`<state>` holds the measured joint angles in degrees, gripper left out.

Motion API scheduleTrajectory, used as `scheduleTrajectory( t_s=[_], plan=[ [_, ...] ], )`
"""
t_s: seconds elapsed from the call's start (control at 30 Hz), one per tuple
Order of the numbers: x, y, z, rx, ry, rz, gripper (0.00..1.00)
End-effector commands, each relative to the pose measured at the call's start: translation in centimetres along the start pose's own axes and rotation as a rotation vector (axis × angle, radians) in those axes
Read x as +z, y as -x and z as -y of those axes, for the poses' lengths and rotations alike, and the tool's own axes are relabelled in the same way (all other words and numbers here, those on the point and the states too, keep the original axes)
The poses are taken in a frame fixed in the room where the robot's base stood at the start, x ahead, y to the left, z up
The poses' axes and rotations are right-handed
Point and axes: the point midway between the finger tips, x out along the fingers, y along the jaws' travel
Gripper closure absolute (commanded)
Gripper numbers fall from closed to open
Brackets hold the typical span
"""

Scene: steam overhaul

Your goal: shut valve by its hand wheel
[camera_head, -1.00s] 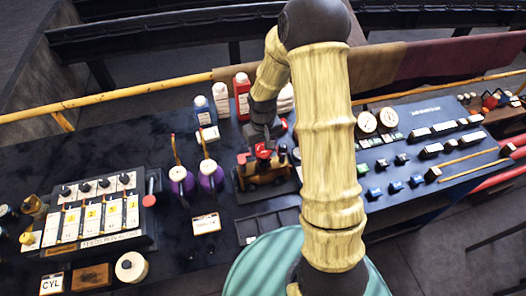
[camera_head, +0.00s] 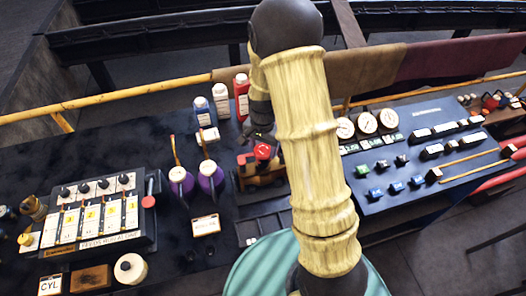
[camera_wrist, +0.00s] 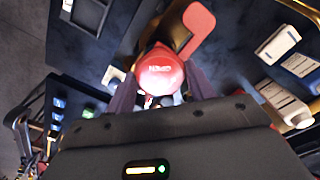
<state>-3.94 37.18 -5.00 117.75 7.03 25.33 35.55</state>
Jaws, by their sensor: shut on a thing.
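The valve (camera_head: 262,176) has a brass-coloured body and stands on the dark bench in the middle of the head view. Its small red hand wheel (camera_head: 262,152) is on top. In the wrist view the red hand wheel (camera_wrist: 160,72) faces the camera as a round disc with pale lettering, too small to read surely. My gripper (camera_head: 262,137) comes down on the wheel from above. In the wrist view my gripper (camera_wrist: 161,95) has one dark finger on each side of the wheel and is shut on it. The finger contact and much of the valve body are hidden.
Purple oil cans (camera_head: 211,178) stand close left of the valve. Blue, white and red bottles (camera_head: 221,101) stand behind it. A panel with gauges (camera_head: 367,122) and switches lies to the right. A labelled lever box (camera_head: 100,215) is at the left.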

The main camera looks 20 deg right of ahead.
Motion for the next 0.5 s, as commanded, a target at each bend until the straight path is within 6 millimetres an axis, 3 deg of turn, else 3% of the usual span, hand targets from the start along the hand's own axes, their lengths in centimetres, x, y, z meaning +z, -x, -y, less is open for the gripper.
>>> scheduleTrajectory(
  t_s=[0.33,0.5],
  plan=[
    [-0.02,0.08,0.08,-0.002,-0.045,-0.001,0.69],
    [0.01,0.32,0.05,0.001,-0.246,-0.002,0.69]
  ],
)
